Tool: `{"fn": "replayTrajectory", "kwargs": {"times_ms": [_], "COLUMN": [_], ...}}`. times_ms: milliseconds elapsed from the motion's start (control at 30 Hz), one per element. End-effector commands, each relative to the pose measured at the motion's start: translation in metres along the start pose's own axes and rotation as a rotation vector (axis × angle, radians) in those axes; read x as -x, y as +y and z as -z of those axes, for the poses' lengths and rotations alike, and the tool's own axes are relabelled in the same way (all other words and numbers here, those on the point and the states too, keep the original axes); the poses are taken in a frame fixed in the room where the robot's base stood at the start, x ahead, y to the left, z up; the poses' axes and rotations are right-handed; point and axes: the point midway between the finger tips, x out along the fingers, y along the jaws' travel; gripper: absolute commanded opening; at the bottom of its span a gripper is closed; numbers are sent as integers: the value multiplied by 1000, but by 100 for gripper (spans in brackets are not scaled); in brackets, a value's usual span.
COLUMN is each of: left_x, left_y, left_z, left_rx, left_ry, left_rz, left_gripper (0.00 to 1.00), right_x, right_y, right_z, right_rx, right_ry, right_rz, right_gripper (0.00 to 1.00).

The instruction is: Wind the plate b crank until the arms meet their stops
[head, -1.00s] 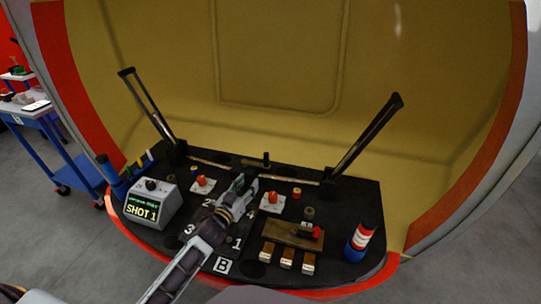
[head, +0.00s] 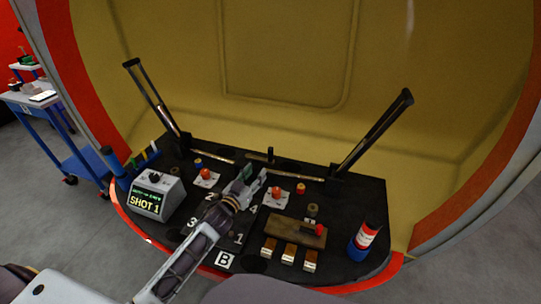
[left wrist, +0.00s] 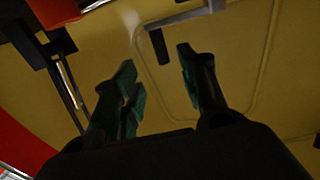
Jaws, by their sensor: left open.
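The black plate (head: 330,190) bears a white B label (head: 224,261) at its front edge. Two dark arms rise steeply from its back corners, a left arm (head: 155,98) and a right arm (head: 375,132), leaning outwards. A short black upright (head: 270,155), which looks like the crank's handle, stands at the back middle. My left gripper (head: 252,181) is open and empty over the plate's middle, in front of the upright. My right gripper is out of view.
A grey box reading SHOT 1 (head: 158,195) stands at the left. A wooden block (head: 296,231) with a red-ended lever, several small blocks and a blue-white-red cylinder (head: 363,242) are at the right. Orange knobs sit on white cards. The yellow shell (head: 240,60) closes the back.

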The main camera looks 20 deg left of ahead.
Motion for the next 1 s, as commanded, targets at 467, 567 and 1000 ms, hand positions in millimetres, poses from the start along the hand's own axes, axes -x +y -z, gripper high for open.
{"fn": "replayTrajectory", "kwargs": {"times_ms": [467,567,1000], "left_x": [-35,-43,-76], "left_y": [0,0,0], "left_z": [0,0,0], "left_rx": [0,-1,1], "left_ry": [0,1,0], "left_rz": [0,0,1], "left_gripper": [43,43,43], "right_x": [5,6,12], "right_y": [-3,-4,-8], "right_z": [8,10,18], "right_rx": [1,0,-1], "right_ry": [-2,-2,-5], "right_rz": [4,5,10], "right_gripper": [59,59,59]}}
